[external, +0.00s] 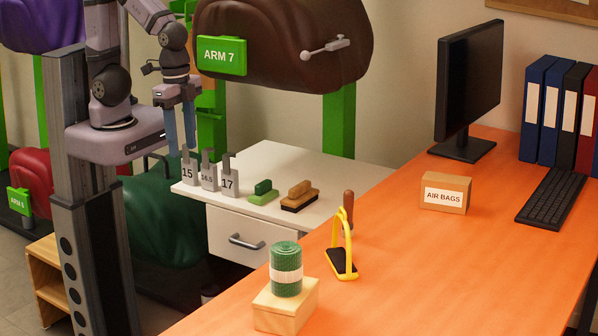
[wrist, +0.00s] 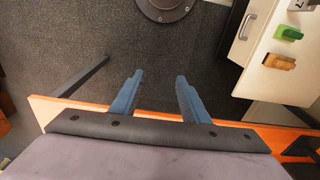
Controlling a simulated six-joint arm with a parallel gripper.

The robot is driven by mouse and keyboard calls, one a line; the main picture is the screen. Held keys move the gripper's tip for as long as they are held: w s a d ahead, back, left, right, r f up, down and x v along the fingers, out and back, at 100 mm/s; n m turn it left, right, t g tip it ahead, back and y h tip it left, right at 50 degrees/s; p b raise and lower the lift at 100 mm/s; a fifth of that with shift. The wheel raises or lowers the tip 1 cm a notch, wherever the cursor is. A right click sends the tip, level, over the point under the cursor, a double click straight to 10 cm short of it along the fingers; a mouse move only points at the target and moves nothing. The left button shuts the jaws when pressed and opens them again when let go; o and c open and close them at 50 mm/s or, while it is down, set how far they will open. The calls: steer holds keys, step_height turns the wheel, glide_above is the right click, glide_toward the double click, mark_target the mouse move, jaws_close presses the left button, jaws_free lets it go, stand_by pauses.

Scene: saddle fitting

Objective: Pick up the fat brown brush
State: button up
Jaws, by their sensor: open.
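The fat brown brush (external: 300,193) lies on the white cabinet top, with a tan wooden back over dark bristles. It also shows at the right side of the wrist view (wrist: 279,62). A smaller green brush (external: 263,191) lies just left of it in the external view and shows in the wrist view (wrist: 289,33). My gripper (external: 182,152) is open and empty, with its blue fingers pointing down near the cabinet's left end, apart from both brushes. In the wrist view the open fingers (wrist: 159,77) are over dark floor, well left of the brown brush.
Grey numbered blocks (external: 209,176) stand on the white cabinet (external: 275,157) between my gripper and the brushes. The orange desk (external: 420,260) holds a green roll on a wooden box (external: 286,307), a yellow-framed tool (external: 343,255) and an air bags box (external: 445,194). A brown saddle form overhangs behind.

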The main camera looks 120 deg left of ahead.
steer(key=w+a+f+t+y+b, duration=0.1)
steer(key=w+a+t+b, duration=0.5)
steer(key=w, duration=0.5)
steer(key=w+a+n+t+b, duration=0.1)
steer(key=w+a+t+b, duration=0.45)
steer(key=w, duration=0.45)
steer(key=w+a+f+t+y+b, duration=0.1)
steer(key=w+a+t+b, duration=0.55)
steer(key=w, duration=0.45)
steer(key=shift+g, duration=0.4)
steer(key=f, duration=0.4)
steer(key=d+f, duration=0.1)
steer(key=f, duration=0.3)
steer(key=f+p, duration=0.1)
steer(key=f, duration=0.3)
steer(key=shift+d+f, duration=0.15)
steer(key=shift+f, duration=0.2)
steer(key=shift+w+a+f+p, duration=0.1)
steer(key=shift+w+a+p, duration=0.1)
steer(key=shift+w, duration=1)
steer(key=shift+w+a+r+p, duration=0.15)
steer(key=shift+w+p, duration=0.1)
steer(key=shift+w, duration=0.9)
steer(key=shift+w+a+f+p, duration=0.15)
steer(key=shift+w+a+p, duration=0.05)
steer(key=shift+w, duration=1)
steer(key=shift+c, duration=0.7)
jaws_close()
